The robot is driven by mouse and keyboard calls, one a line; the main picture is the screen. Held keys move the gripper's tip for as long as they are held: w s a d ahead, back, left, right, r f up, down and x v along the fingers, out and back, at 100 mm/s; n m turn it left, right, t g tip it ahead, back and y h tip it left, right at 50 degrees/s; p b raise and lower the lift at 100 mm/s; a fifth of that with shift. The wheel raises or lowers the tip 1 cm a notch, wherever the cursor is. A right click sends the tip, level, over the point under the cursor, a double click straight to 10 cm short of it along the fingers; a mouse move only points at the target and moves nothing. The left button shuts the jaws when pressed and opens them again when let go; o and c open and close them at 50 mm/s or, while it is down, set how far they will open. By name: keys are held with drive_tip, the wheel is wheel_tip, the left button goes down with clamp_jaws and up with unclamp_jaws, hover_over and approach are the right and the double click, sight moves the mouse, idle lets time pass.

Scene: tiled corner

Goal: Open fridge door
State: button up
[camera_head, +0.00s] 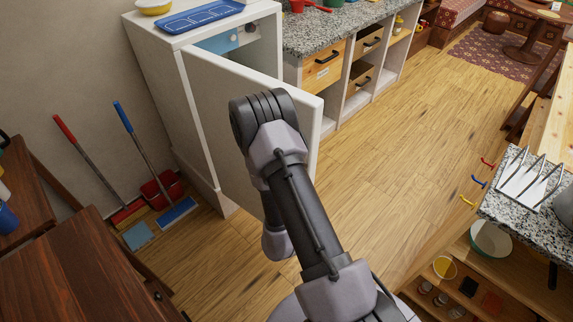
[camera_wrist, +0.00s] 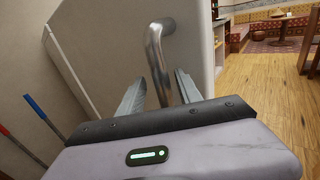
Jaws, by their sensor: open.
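The white fridge (camera_head: 160,75) stands at the upper left in the head view. Its door (camera_head: 225,105) is swung partly open, and part of the inside shows behind the door's top edge. In the wrist view the door (camera_wrist: 100,35) fills the left and middle, with a curved metal handle (camera_wrist: 155,55) on its face. My gripper (camera_wrist: 160,76) is open, with one finger on each side of the handle's lower part. I cannot tell whether either finger touches it. In the head view my arm covers part of the door, and the handle and fingers are hidden.
A blue tray (camera_head: 200,16) and a yellow bowl (camera_head: 153,6) sit on the fridge. A granite counter (camera_head: 325,30) adjoins the fridge. Wooden floor (camera_head: 390,165) is clear to the right.

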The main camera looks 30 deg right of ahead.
drive_tip(key=v, duration=0.7)
drive_tip(key=shift+a, duration=0.15)
